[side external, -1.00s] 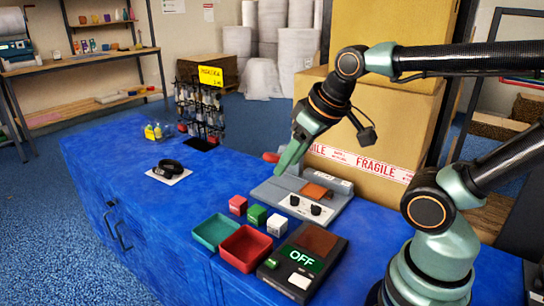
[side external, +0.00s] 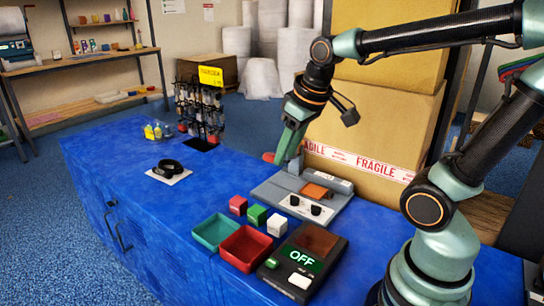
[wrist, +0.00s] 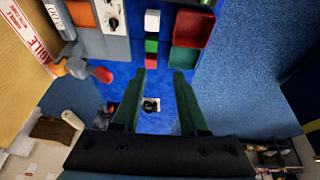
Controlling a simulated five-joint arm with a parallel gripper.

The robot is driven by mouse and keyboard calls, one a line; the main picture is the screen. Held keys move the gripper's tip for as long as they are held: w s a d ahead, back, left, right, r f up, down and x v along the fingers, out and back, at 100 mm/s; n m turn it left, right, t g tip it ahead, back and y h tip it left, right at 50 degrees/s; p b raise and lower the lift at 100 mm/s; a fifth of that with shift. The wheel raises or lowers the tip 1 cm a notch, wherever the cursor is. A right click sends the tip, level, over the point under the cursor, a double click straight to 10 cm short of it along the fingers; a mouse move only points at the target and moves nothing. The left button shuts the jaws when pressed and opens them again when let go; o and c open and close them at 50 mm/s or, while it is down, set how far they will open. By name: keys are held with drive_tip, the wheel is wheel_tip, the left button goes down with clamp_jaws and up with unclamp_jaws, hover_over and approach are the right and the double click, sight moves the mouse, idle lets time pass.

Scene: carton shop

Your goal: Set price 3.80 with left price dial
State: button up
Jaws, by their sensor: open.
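A grey machine (side external: 266,189) on the blue counter has a white front panel with two black dials. The left dial (side external: 294,200) and the right dial (side external: 316,210) sit side by side; no price reading is legible. In the wrist view one black dial (wrist: 113,22) shows on the white panel at the top left. My gripper (side external: 281,160) is above and behind the machine's left end, apart from the dials. In the wrist view its two green fingers (wrist: 160,73) are spread with nothing between them.
Red, green and white blocks (side external: 257,215) stand in front of the machine. Green (side external: 203,243) and red (side external: 231,262) trays and a black device reading OFF (side external: 303,258) are nearby. Large cartons (side external: 385,130) stand behind. A hanging rack (side external: 180,110) is at left.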

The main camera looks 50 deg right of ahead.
sight(295, 192)
drive_tip(key=w+d+f+g, duration=0.2)
drive_tip(key=w+d+f, duration=0.1)
drive_tip(key=d+f, duration=0.3)
drive_tip(key=w+d+f+g, duration=0.2)
drive_tip(key=w+d+f, duration=0.2)
drive_tip(key=d, duration=0.4)
drive_tip(key=f, duration=1.1)
drive_tip(key=shift+s+d+f, duration=0.1)
drive_tip(key=shift+s+f, duration=0.15)
drive_tip(key=shift+f, duration=0.05)
clamp_jaws()
